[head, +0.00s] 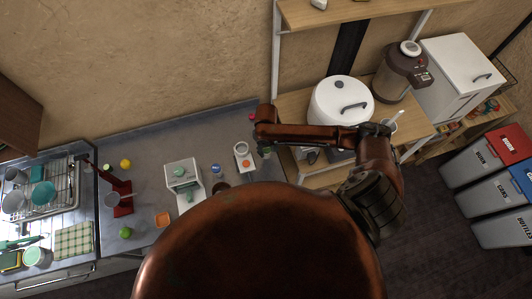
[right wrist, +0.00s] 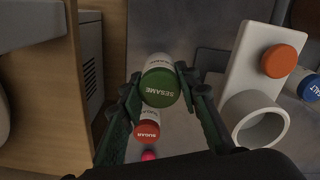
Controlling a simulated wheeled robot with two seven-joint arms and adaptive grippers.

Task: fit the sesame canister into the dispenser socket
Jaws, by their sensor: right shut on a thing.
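The sesame canister (right wrist: 161,84) has a green lid marked SESAME and a pale body. My right gripper (right wrist: 158,82) is shut on it, one finger on each side, with the lid facing the wrist camera. The dispenser (right wrist: 262,70) is a white plate with an orange knob and a white ring socket (right wrist: 258,121). The socket looks empty and lies to the right of the canister, apart from it. In the head view, the dispenser (head: 242,156) stands on the counter just left of my right gripper (head: 266,150); the canister is hardly visible there. My left gripper is not in view.
A sugar canister (right wrist: 147,126) with a red lid is close below the held canister in the wrist view. A salt canister (right wrist: 309,88) is right of the dispenser. A wooden shelf unit (head: 300,105) with a white cooker (head: 335,104) borders the counter's right end.

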